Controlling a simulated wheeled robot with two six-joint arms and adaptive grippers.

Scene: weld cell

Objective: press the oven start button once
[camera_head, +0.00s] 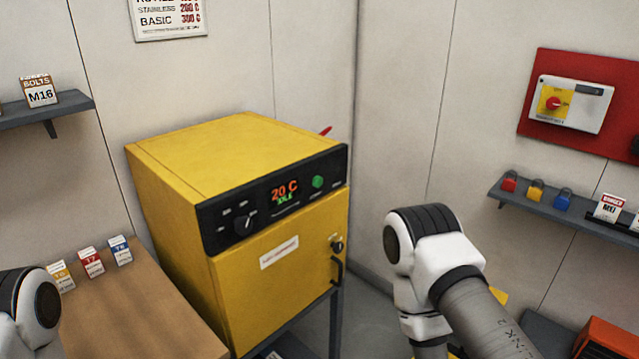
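The yellow oven (272,284) stands on a dark stand in the middle of the view, with its door closed. Its black control panel (262,230) has a dial (243,221) and a display (285,191) reading "20 C" and "IDLE". A green button (318,182) sits to the right of the display and looks like the start button; its small label is too small to read. My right arm is at the lower right, apart from the oven, and my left arm shows at the lower left edge. Neither gripper is in view.
A wooden table (135,315) with several small labelled boxes stands left of the oven. A shelf (45,109) holds an M16 bolts box. On the right wall are a red board (535,97) with an isolator switch and a shelf (560,214) with padlocks. An orange case (607,340) is lower right.

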